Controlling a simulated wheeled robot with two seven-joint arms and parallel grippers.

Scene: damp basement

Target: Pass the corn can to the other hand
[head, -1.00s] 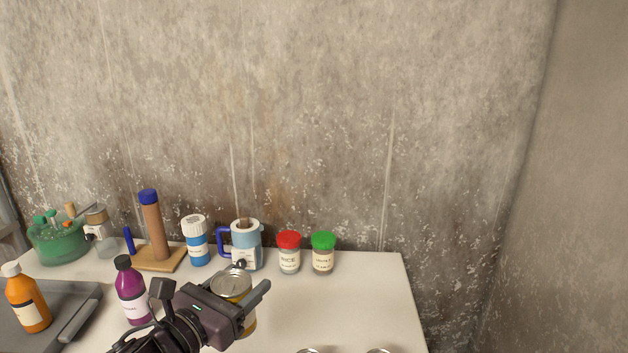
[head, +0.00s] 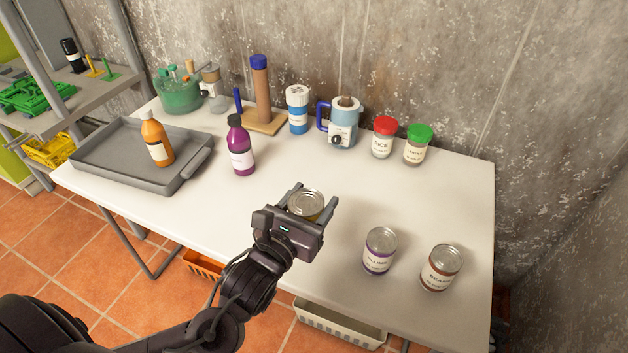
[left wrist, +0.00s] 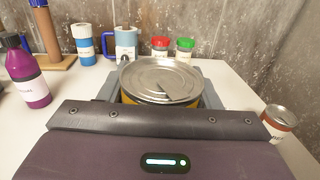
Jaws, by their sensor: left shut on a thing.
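The corn can (head: 306,203) is a metal can with a silver lid and a yellow side; its label text is hidden. My left gripper (head: 316,197) is shut on it, one finger on each side, over the middle of the white table. In the left wrist view the can (left wrist: 161,78) stands upright between the fingers, its pull-tab lid facing up. The gripper body hides its lower part, so I cannot tell whether it touches the table. My right gripper is in neither view.
On the white table (head: 210,205), a plums can (head: 379,251) and a beans can (head: 440,268) stand to the right. A purple bottle (head: 240,147) and a grey tray (head: 110,160) are to the left. Free tabletop surrounds the held can.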

